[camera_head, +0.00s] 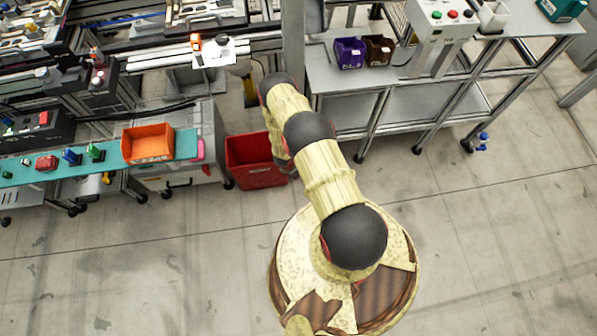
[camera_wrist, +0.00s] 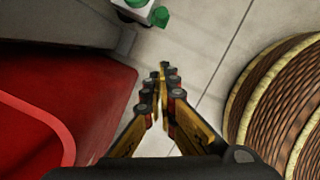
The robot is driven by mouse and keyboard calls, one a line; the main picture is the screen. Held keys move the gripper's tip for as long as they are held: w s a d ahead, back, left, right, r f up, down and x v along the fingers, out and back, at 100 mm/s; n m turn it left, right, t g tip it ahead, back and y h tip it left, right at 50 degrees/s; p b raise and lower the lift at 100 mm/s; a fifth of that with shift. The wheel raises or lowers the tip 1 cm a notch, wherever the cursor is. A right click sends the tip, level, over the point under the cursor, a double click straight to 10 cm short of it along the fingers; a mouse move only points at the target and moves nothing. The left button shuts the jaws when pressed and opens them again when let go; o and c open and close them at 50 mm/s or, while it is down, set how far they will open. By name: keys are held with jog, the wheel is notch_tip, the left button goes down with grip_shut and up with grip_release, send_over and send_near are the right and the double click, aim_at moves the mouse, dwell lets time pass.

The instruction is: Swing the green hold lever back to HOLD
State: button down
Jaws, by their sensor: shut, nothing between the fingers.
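My gripper (camera_wrist: 163,72) points away from the camera in the wrist view, its fingertips together with nothing between them. It hangs over the floor between a red bin and my round base. In the head view my own arm hides the gripper. A white block with green parts (camera_wrist: 160,16) is at the top edge of the wrist view, beyond the fingertips and apart from them. It is cut off, and I cannot tell whether it is the green hold lever. No lever or HOLD marking can be made out in the head view.
The red bin (camera_head: 253,165) stands on the floor beside my arm; it fills the left of the wrist view (camera_wrist: 85,75). A bench with an orange bin (camera_head: 148,142) is at the left, conveyors behind it. A grey rack (camera_head: 345,72) is at the upper right. The foreground floor is clear.

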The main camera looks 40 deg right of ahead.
jog(key=d+f+b, duration=0.5)
jog(key=d+f, duration=0.1)
jog(key=f, duration=0.1)
jog(key=shift+s+f, duration=0.25)
jog(key=shift+f, duration=0.15)
jog(key=shift+p, duration=0.4)
jog(key=shift+d+y+p, duration=0.1)
jog(key=shift+y+p, duration=0.4)
jog(key=shift+p, duration=0.2)
